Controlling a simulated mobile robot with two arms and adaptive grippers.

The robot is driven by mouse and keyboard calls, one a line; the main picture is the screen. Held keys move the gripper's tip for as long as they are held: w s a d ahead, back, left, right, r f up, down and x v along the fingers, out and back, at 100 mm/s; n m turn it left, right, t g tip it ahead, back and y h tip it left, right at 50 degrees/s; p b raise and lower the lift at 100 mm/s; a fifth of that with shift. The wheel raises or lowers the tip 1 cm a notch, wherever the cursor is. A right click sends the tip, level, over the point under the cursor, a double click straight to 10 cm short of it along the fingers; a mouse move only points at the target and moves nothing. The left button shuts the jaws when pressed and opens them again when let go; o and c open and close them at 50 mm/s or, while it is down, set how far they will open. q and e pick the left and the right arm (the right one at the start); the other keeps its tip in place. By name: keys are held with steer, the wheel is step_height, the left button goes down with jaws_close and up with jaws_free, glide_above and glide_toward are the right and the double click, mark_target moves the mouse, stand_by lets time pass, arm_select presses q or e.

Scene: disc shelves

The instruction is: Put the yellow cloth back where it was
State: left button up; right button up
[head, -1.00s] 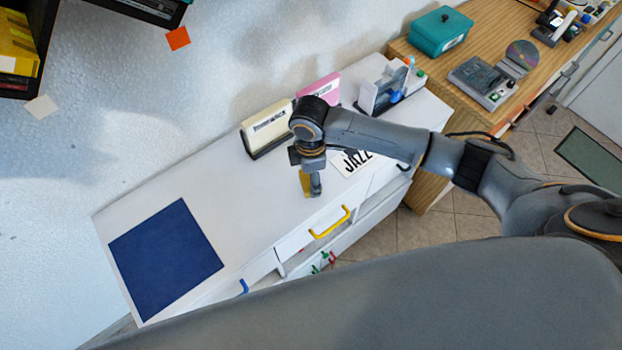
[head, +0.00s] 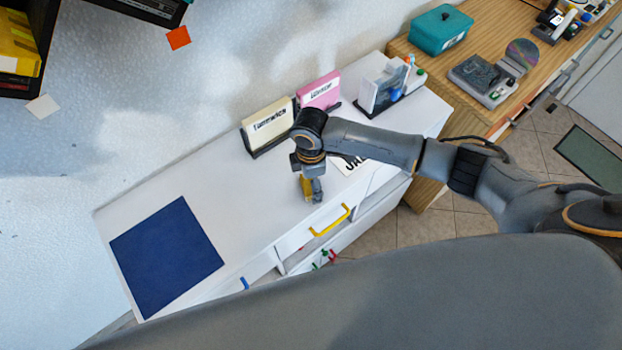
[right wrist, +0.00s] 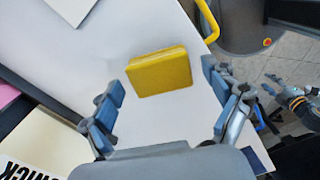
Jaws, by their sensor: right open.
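The yellow cloth (right wrist: 160,71) is a small folded block lying on the white cabinet top. In the right wrist view it lies between and a little ahead of the open fingers of my right gripper (right wrist: 166,98), with a gap on both sides. In the head view a yellow patch of the cloth (head: 306,187) shows beside my right gripper (head: 312,192), partly hidden by it. My right gripper points down over the cabinet top and holds nothing.
A dark blue mat (head: 167,257) lies at the left end of the cabinet top (head: 250,210). A cream divider (head: 268,124) and a pink divider (head: 319,93) stand along the wall. A clear holder (head: 384,88) stands at the right. A yellow handle (head: 331,221) juts from the front.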

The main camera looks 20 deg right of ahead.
step_height(320, 180, up, 12)
steer(key=b, duration=0.1)
steer(key=shift+b, duration=0.35)
steer(key=shift+r, duration=0.1)
stand_by(0.3)
